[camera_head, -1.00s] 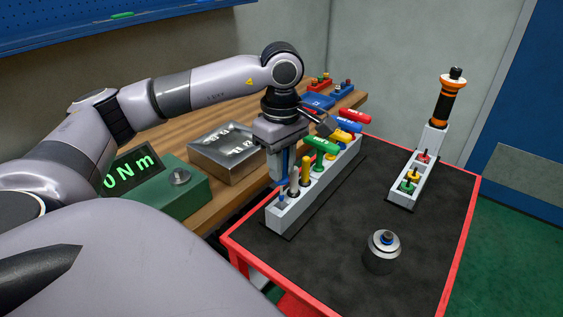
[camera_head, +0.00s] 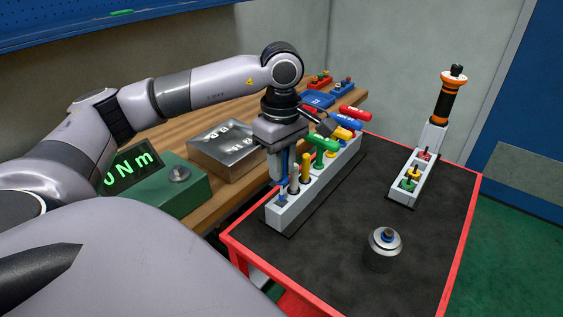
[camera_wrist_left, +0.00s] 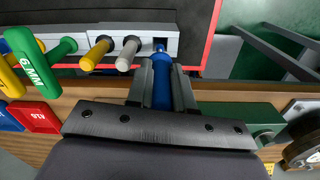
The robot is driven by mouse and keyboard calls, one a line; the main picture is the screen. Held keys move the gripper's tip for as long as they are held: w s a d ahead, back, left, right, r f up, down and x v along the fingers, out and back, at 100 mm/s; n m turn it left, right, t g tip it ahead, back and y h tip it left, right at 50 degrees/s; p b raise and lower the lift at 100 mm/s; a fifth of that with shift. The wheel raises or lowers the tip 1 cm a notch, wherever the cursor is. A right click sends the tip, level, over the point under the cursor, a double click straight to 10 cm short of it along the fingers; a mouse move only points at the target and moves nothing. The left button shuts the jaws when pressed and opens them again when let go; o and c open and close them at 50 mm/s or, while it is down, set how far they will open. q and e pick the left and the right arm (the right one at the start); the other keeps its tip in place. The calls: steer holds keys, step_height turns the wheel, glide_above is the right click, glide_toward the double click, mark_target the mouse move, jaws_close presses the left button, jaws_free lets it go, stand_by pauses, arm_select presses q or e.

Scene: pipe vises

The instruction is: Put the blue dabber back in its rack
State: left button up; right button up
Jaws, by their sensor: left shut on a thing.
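My left gripper (camera_head: 284,168) points down at the near end of a long pale grey rack (camera_head: 310,194). It is shut on the blue dabber (camera_wrist_left: 162,88), which shows between the two fingers in the left wrist view. There the fingertips (camera_wrist_left: 160,62) are close to the rack's end, and the dabber's far end lines up with a dark square opening (camera_wrist_left: 160,43). In the head view a bit of blue shows below the fingers at that end; how deep it sits cannot be told. My right gripper is not in view.
White (camera_head: 294,180), yellow (camera_head: 306,172) and green (camera_head: 322,144) handled tools stand in the rack close to the gripper. A grey jar (camera_head: 382,252) and a second rack (camera_head: 407,187) stand on the black-topped red cart. The mat's front is clear.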

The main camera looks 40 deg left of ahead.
mark_target(282, 194)
arm_select(q)
steer(key=shift+f+b, duration=1)
steer(key=shift+f, duration=0.25)
stand_by(0.5)
steer(key=shift+f+b, duration=0.35)
steer(key=shift+f, duration=0.05)
steer(key=shift+f, duration=0.35)
stand_by(0.3)
steer(key=shift+f+b, duration=1.15)
steer(key=shift+b, duration=0.05)
stand_by(0.8)
steer(key=shift+s+f, duration=0.1)
steer(key=shift+f, duration=0.1)
stand_by(0.7)
steer(key=o, duration=0.9)
steer(key=shift+r, duration=0.1)
steer(key=shift+r, duration=3.5)
